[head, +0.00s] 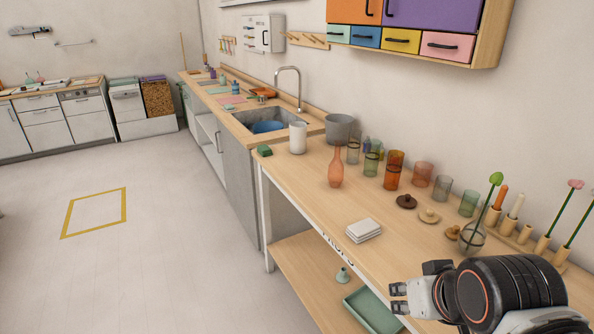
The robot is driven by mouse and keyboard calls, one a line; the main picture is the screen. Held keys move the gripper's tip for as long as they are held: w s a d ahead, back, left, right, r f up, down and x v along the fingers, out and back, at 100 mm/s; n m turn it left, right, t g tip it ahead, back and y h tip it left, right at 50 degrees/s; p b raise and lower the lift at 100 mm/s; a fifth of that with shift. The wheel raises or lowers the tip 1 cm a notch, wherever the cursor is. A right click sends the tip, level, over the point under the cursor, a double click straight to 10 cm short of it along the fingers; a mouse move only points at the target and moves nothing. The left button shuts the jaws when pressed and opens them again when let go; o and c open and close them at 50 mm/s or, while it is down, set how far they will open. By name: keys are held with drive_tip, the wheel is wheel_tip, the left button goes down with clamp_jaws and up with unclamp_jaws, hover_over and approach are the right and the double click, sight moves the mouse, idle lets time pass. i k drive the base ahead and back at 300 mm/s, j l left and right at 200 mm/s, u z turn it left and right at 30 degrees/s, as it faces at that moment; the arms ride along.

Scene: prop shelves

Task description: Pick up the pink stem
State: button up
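The pink stem is a thin green stalk with a small pink flower head (575,184) at the far right of the head view. It stands tilted in a wooden block holder on the long wooden shelf top. My gripper (398,298) is at the lower right, at the front edge of the shelf top. It points left, away from the pink stem, and is well apart from it. Its two fingertips show a small gap with nothing between them.
Beside the stem, a round glass vase (472,240) holds a green bud; candles stand in the holder (525,236). Several glasses, an orange vase (335,167), wooden lids and white tiles (363,230) occupy the shelf top. A cabinet (430,25) hangs above. The left floor is mostly clear.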

sight(577, 184)
drive_tip(key=z, duration=1.35)
